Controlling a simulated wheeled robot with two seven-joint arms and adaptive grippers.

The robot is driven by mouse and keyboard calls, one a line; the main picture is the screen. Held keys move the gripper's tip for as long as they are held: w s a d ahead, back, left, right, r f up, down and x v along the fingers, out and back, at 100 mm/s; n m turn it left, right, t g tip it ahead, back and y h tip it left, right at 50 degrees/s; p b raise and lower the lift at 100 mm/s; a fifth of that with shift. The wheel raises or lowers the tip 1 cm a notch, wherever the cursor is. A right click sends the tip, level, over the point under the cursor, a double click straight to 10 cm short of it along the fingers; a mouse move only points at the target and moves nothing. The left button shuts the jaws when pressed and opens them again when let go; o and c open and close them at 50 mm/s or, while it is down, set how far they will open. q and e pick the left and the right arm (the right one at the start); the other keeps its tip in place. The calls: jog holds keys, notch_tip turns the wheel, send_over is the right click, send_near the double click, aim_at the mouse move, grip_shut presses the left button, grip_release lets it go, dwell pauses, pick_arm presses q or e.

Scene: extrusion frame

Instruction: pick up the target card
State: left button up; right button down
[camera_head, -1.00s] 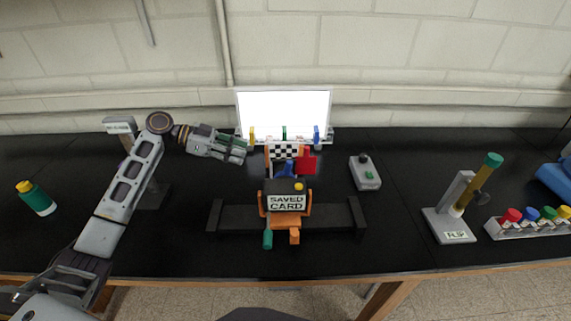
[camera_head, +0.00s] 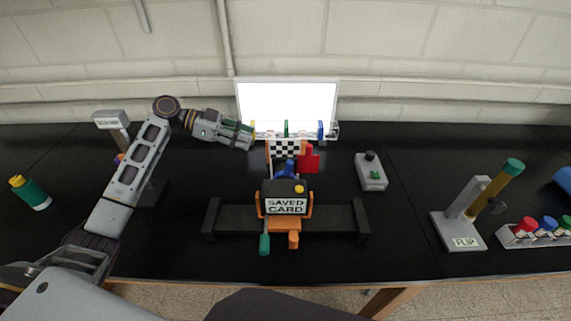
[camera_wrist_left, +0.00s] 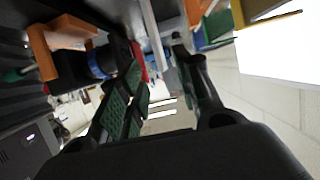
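No card is labelled as the target. My left gripper (camera_head: 250,136) is near the panel's left foot, close to the yellow piece. In the left wrist view, its green-padded finger and dark finger are apart, with no card visibly gripped between them (camera_wrist_left: 165,95). My right gripper is not in view.
A red piece (camera_head: 308,158) is beside the checkered card. A green bottle (camera_head: 31,192) is left.

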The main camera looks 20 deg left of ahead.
pick_arm(q)
jog(key=shift+d, duration=0.15)
send_near(285, 150)
jog(key=shift+w+f+x, duration=0.1)
jog(key=shift+w+x, duration=0.1)
jog(key=shift+x, duration=1.05)
jog(key=shift+w+f+x, duration=0.1)
jog(key=shift+w+x, duration=0.05)
jog(key=shift+x, duration=1.05)
jog(key=shift+p+x, duration=0.65)
jog(key=shift+x, duration=1.8)
jog(key=shift+f, duration=0.15)
jog(key=shift+c, duration=0.4)
grip_shut()
